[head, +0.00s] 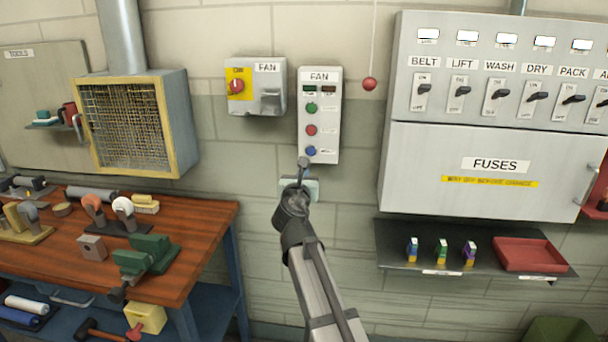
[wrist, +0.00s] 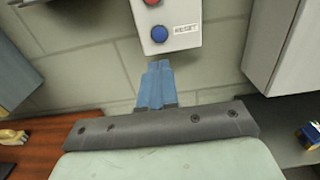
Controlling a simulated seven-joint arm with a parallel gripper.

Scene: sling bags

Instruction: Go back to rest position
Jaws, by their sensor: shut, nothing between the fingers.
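My gripper (wrist: 155,72) is shut and empty. In the wrist view its blue fingers point at the wall just below the fan control box. In the head view my arm reaches up from the bottom, and the gripper (head: 304,163) is in front of the lower part of the fan box (head: 319,95), mostly hidden by my own arm. The fan box has a green, a red and a blue button. The blue button (wrist: 159,34) labelled RESET shows above my fingertips in the wrist view, apart from them.
A fan isolator with a red knob (head: 236,87) is left of the fan box. A red ball on a cord (head: 369,84) hangs to the right. The fuse cabinet (head: 483,172) and a shelf with fuses (head: 390,256) are at right. A wooden workbench (head: 215,213) with tools is at left.

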